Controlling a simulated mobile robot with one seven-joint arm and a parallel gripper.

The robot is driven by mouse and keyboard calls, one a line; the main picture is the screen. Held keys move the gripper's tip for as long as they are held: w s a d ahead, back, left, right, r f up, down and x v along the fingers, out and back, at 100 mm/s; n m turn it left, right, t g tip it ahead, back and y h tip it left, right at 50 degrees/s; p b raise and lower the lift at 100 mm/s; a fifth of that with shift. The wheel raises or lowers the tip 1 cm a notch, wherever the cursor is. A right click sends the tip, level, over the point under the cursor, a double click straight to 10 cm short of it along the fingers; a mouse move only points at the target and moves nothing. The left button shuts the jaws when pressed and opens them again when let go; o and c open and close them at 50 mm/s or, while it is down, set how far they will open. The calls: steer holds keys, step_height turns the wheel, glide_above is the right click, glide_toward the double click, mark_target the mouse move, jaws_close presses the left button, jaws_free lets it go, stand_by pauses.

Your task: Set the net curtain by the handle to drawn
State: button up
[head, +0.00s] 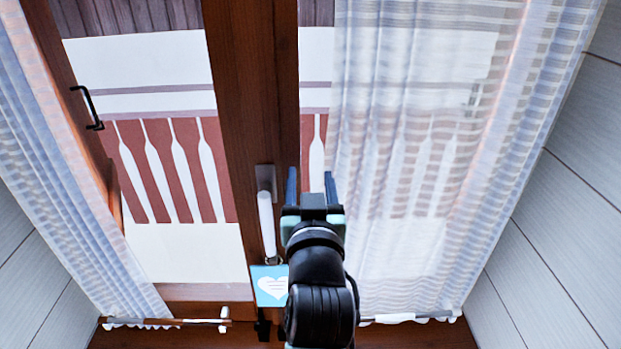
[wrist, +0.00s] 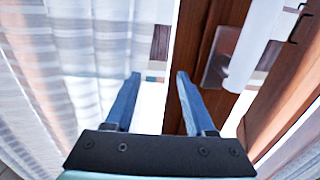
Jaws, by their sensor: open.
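A sheer white striped net curtain (head: 415,150) hangs over most of the right pane; its inner edge is just right of my gripper. Another net curtain (head: 60,180) is gathered at the left side, leaving the left pane mostly bare. My gripper (head: 310,182) is open and empty, in front of the strip between the frame's middle post and the right curtain. In the wrist view my gripper (wrist: 158,92) has the right net curtain (wrist: 70,70) on its left. A white window handle (head: 267,225) is left of it, apart. I cannot make out a curtain handle for certain.
A blue heart tag (head: 270,286) hangs below the window handle. The brown middle post (head: 250,100) runs beside my gripper. A black hook-like handle (head: 90,107) is on the left frame. A short rod with a white end (head: 224,318) is at lower left. Grey panelled walls flank the window.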

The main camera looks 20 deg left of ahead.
steer(key=shift+d, duration=0.15)
steer(key=shift+s+d, duration=0.1)
steer(key=shift+s, duration=0.05)
steer(key=b+v, duration=0.4)
steer(key=v, duration=0.8)
steer(key=shift+s, duration=0.3)
